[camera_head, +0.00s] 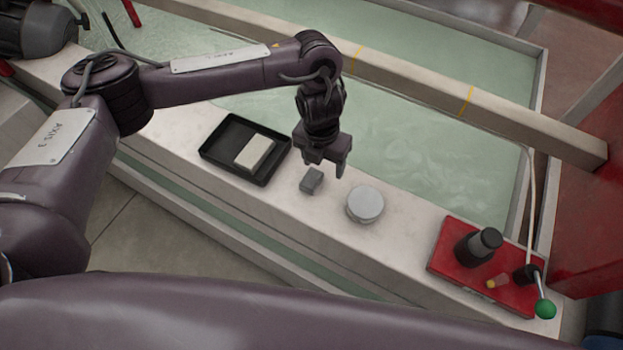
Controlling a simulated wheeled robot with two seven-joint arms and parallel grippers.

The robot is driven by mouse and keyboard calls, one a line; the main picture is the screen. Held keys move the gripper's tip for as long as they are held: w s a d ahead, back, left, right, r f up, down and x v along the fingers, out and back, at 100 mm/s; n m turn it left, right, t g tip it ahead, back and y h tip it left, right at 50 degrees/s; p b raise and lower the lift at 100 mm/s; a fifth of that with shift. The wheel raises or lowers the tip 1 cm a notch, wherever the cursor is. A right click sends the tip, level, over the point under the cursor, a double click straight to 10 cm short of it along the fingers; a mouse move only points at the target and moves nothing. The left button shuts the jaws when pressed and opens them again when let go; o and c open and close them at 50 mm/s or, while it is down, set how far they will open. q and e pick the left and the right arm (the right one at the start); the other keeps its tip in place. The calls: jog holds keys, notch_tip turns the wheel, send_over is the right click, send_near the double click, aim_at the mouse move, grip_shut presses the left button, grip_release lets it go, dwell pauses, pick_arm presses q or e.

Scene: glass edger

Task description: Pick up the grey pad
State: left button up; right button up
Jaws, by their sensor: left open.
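My left gripper (323,168) points down over the ledge, its two fingers apart with nothing between them. A small grey block (312,181) lies on the pale ledge just below and slightly left of the fingertips. A round, light grey disc (365,204) lies to the right of the block, apart from it. Either could be the grey pad; the view does not settle which. The gripper appears above the block and apart from it, though the exact height is hard to judge. My right gripper is not in view.
A black tray (214,152) holding a cream block (255,153) sits left of the gripper. At the right, a red plate (446,251) carries a dark cylinder (474,249) and a green-knobbed lever (545,309). Greenish water or glass (420,155) lies behind the ledge (290,222).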

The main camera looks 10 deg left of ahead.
aim_at(311, 178)
pick_arm(q)
jog(key=shift+w+a+r+y, duration=0.15)
jog(key=shift+w+a, duration=0.05)
jog(key=shift+a, duration=0.25)
jog(key=shift+w+a+r+y, duration=0.15)
jog(key=shift+a, duration=0.3)
jog(key=shift+a+f, duration=0.15)
jog(key=shift+a, duration=0.15)
jog(key=f, duration=0.4)
jog(key=f+b, duration=0.1)
jog(key=f, duration=0.2)
jog(key=shift+s+a, duration=0.15)
jog(key=shift+s, duration=0.2)
jog(key=shift+f, duration=0.2)
jog(key=shift+c, duration=0.8)
jog(key=c, duration=0.9)
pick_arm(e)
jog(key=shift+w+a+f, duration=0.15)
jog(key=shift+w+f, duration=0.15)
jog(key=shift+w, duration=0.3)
pick_arm(q)
jog(key=shift+r, duration=0.1)
